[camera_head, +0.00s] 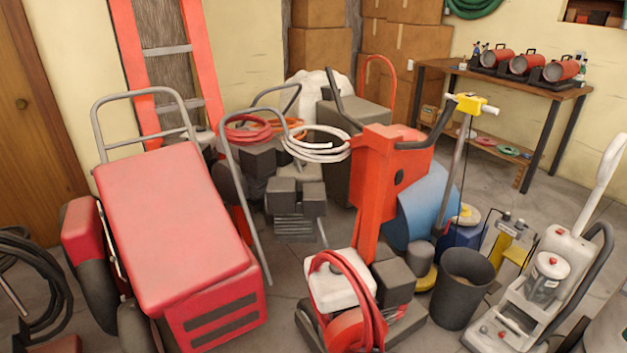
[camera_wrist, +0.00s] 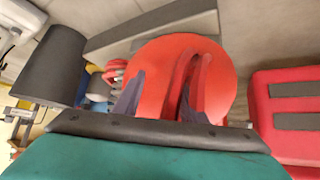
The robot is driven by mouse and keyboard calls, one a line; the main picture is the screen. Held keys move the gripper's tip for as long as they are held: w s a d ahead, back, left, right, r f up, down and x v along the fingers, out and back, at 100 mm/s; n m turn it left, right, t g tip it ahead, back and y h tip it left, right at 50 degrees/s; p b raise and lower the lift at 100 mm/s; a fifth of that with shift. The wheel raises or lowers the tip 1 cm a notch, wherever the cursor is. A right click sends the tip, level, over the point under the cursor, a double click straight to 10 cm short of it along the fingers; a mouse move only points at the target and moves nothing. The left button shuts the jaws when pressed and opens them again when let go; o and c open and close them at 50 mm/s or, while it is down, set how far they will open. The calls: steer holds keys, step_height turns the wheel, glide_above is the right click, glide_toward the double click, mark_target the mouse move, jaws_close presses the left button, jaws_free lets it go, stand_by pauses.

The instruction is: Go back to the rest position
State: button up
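My gripper (camera_wrist: 158,100) shows only in the wrist view, at the lower middle. Its two grey-purple fingers stand apart, and no held object shows between them. Behind the fingers is a red round part (camera_wrist: 222,75) of a machine, with a red hose curving over it. I cannot tell how far the fingers are from it. In the head view, the red machine (camera_head: 372,190) with a white-topped base and looped red hose stands at the front middle. My gripper and arm do not show in the head view.
A red cart (camera_head: 175,220) stands at the left. A dark bin (camera_head: 463,290) and a white machine (camera_head: 545,275) stand at the right. Coiled hoses and grey equipment crowd the middle. A wooden table (camera_head: 505,82) with red devices is at the back right, with bare floor before it.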

steer(key=s+a+r+g+p, duration=0.1)
steer(key=s+g, duration=0.6)
steer(key=s, duration=0.9)
steer(key=s+a+r+g+p, duration=0.1)
steer(key=s+g, duration=0.6)
steer(key=s, duration=0.9)
steer(key=shift+s+a+p, duration=0.35)
steer(key=shift+a+p, duration=0.15)
steer(key=shift+a, duration=0.15)
